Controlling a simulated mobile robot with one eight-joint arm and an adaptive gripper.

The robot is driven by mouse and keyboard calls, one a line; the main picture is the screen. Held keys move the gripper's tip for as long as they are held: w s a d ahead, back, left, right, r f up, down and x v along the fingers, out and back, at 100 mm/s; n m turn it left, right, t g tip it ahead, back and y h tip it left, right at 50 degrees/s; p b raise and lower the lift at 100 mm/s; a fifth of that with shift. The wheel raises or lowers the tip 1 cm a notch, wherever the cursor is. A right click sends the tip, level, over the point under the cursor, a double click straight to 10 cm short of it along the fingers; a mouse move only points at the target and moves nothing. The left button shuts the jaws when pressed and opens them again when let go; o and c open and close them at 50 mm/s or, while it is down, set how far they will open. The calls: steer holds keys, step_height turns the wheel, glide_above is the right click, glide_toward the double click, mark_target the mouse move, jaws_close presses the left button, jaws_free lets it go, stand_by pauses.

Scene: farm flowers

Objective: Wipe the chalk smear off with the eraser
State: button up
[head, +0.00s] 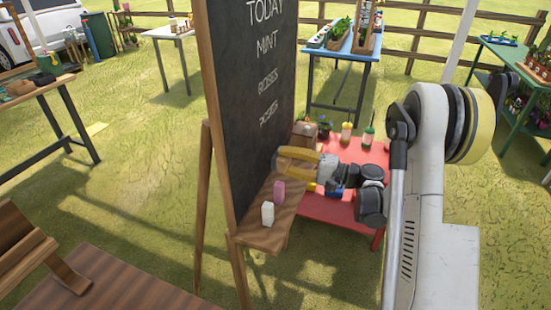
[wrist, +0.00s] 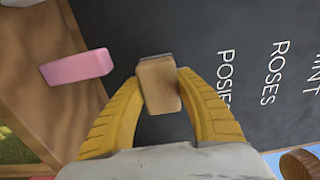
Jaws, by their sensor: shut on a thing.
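My gripper (head: 279,166) is beside the chalkboard (head: 250,90), above its wooden ledge. In the wrist view its two yellow fingers (wrist: 158,84) are shut on the eraser (wrist: 160,92), a tan block with a thin dark layer on its far edge. The eraser is in front of the board, near the word POSIES; I cannot tell whether it touches the board. In the head view the eraser is hard to make out between the fingers. The board carries chalk words: TODAY, MINT, ROSES, POSIES. I cannot make out a distinct smear.
A pink block (head: 278,192) and a white block (head: 267,214) stand on the ledge (head: 262,233); the pink one shows in the wrist view (wrist: 77,67). A red table (head: 335,208) with bottles and pots is behind the gripper. A blue table (head: 345,55) stands farther back.

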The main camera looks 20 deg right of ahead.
steer(key=shift+v, duration=1.1)
steer(key=shift+v, duration=1.5)
steer(key=shift+w, duration=0.1)
